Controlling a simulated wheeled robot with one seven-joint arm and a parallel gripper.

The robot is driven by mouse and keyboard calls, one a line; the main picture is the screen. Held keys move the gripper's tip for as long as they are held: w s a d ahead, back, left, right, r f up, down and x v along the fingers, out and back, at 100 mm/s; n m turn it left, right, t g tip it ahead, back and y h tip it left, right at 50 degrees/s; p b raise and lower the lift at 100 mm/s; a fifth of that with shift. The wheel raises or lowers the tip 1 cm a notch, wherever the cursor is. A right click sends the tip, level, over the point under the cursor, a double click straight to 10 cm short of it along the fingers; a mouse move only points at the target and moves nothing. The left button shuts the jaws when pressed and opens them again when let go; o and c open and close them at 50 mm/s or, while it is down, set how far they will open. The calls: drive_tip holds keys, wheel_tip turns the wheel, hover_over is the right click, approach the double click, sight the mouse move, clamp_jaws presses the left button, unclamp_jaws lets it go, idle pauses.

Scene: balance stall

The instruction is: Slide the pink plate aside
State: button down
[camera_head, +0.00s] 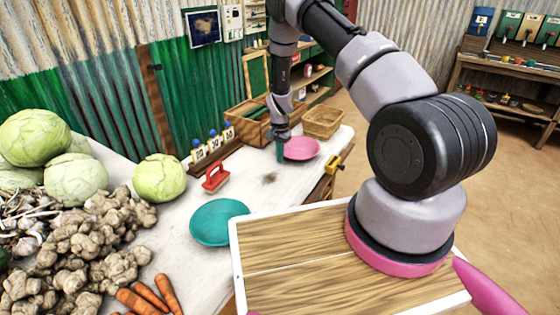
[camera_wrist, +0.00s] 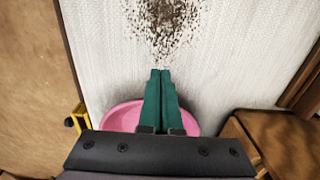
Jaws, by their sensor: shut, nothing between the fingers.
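The pink plate (camera_head: 301,149) lies on the white-topped counter near its far right end. In the wrist view the pink plate (camera_wrist: 122,116) shows on both sides of my fingers, its middle hidden behind them. My gripper (camera_head: 281,155) points down at the plate's left edge in the head view. In the wrist view my gripper (camera_wrist: 160,72) has its two green fingers together, with nothing between them. I cannot tell whether the fingertips touch the plate or the counter.
A dark speckled patch (camera_wrist: 165,25) marks the counter beside the plate. A teal plate (camera_head: 218,222), a red-handled object (camera_head: 215,177) and a cabbage (camera_head: 159,178) stand nearer. A wicker basket (camera_head: 323,122) is behind the plate; a yellow clamp-like object (camera_head: 334,165) is at the counter's right edge.

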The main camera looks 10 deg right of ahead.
wheel_tip(320, 180, up, 24)
drive_tip(key=s+t, duration=0.1)
drive_tip(key=s+d+r+n+t+y, duration=0.1)
drive_tip(key=s+r, duration=0.3)
drive_tip(key=r, duration=0.5)
drive_tip(key=s+r+n+t+y, duration=0.1)
drive_tip(key=s+r, duration=0.4)
drive_tip(key=r, duration=0.4)
drive_tip(key=s+d+r+n+t, duration=0.1)
drive_tip(key=s+r, duration=0.5)
drive_tip(key=s, duration=0.6)
drive_tip(key=s+d+r+n+t, duration=0.1)
drive_tip(key=s+r+t, duration=0.2)
drive_tip(key=s, duration=0.9)
wheel_tip(320, 180, up, 3)
drive_tip(key=shift+r+n, duration=0.1)
drive_tip(key=shift+n, duration=0.3)
